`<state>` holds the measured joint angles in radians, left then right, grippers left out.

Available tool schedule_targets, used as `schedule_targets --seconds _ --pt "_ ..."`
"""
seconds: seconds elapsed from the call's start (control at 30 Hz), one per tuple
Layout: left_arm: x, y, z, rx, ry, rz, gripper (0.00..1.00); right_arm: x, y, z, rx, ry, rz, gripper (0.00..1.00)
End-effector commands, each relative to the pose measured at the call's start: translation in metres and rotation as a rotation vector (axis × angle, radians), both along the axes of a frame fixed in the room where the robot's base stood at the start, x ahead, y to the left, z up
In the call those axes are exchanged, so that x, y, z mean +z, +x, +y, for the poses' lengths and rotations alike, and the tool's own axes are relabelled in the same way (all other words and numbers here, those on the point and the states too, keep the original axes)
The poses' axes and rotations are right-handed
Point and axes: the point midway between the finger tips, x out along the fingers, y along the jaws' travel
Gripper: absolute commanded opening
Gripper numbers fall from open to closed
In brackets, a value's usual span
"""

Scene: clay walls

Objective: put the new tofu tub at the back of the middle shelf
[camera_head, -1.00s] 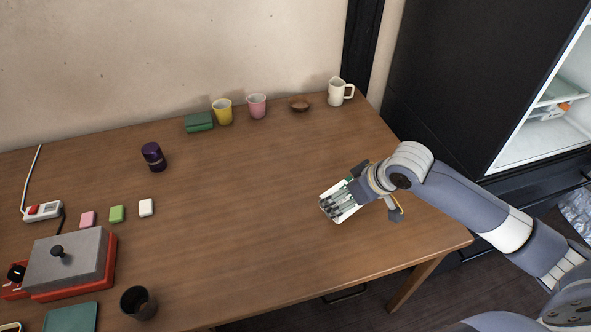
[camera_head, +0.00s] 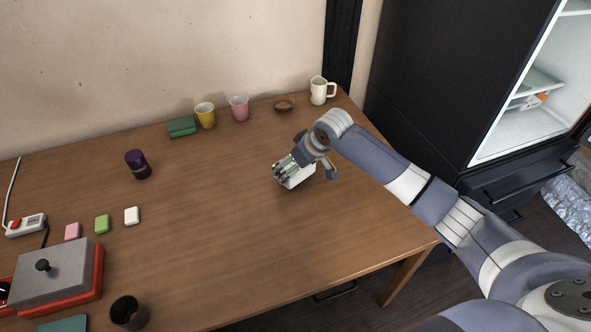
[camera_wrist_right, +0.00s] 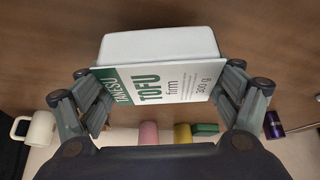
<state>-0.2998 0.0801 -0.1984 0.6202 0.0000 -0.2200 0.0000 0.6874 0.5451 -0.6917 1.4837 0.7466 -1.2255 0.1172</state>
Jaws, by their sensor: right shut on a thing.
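The tofu tub (camera_head: 299,177) is a white box with a green-and-white label. My right gripper (camera_head: 284,169) is shut on it above the right part of the table. I cannot tell whether the tub touches the table. The open fridge (camera_head: 520,127) stands at the right, with a shelf (camera_head: 536,84) partly in view and an orange item on or under it. My left gripper is not in view.
On the wooden table (camera_head: 220,250) stand a white mug (camera_head: 319,91), brown bowl (camera_head: 284,104), pink cup (camera_head: 240,108), yellow cup (camera_head: 205,115), green box (camera_head: 182,127) and purple jar (camera_head: 138,164). A red-and-grey appliance (camera_head: 55,276) and dark cup (camera_head: 127,312) are at left. The table's middle is clear.

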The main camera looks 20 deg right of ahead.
Motion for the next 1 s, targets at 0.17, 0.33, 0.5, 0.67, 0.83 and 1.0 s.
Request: schedule_targets --seconds 0.17,0.33,0.5,0.67,0.83,1.0 --pt "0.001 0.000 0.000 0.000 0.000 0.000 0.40 -0.022 0.000 0.000 -0.001 0.000 0.000 0.50" --pt "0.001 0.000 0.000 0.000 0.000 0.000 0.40 -0.022 0.000 0.000 0.000 0.001 -0.002 0.50" --pt "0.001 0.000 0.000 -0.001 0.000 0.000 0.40 -0.025 0.000 0.000 -0.001 0.001 -0.001 0.50" --pt "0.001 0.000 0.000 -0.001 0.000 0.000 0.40 -0.026 -0.001 0.000 -0.001 0.000 0.001 1.00" --pt "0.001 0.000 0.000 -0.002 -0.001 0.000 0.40 -0.025 -0.001 0.000 -0.001 0.000 0.001 1.00" --pt "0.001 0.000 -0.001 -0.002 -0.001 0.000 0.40 -0.025 -0.001 -0.001 -0.001 -0.001 0.001 1.00"
